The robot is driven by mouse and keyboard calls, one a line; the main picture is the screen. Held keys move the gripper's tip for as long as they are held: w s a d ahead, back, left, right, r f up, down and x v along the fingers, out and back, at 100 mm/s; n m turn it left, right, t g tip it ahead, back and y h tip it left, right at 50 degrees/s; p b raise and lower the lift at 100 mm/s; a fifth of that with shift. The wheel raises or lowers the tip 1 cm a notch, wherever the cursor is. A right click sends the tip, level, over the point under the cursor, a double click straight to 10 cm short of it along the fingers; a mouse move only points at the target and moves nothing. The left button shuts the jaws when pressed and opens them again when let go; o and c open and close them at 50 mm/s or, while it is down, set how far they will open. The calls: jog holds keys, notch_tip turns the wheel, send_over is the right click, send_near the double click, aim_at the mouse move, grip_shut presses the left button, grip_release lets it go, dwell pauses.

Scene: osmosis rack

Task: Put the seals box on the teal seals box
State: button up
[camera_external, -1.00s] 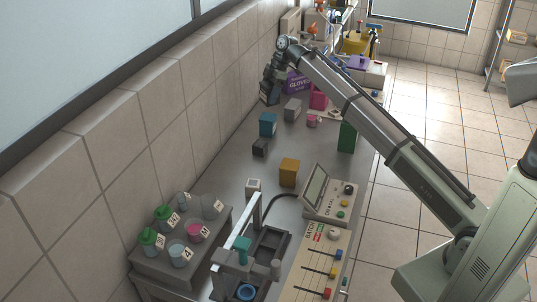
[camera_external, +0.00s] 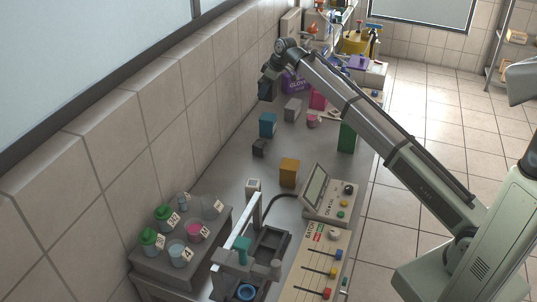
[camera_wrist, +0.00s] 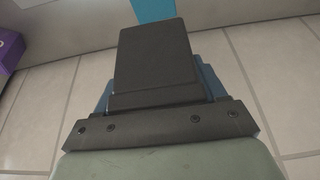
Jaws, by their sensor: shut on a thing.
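My gripper (camera_external: 266,88) is at the far left of the bench, by the tiled wall. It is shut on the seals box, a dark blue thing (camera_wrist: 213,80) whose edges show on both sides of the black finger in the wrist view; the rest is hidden. The teal seals box (camera_external: 268,124) stands on the bench, nearer the camera than my gripper. A bright blue face (camera_wrist: 153,10) at the top of the wrist view is probably that box. The held box is apart from it.
A purple glove box (camera_external: 294,81) stands close to my gripper. A grey box (camera_external: 292,109), black box (camera_external: 259,148), orange box (camera_external: 289,172), pink jar (camera_external: 312,121) and green box (camera_external: 347,138) stand around. Bare bench lies between the black and orange boxes.

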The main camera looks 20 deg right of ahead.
aim_at(275, 89)
jog(key=shift+f, duration=4.3)
jog(key=shift+f, duration=0.1)
jog(key=o, duration=1.1)
jog(key=shift+o, duration=0.2)
jog(key=v, duration=1.2)
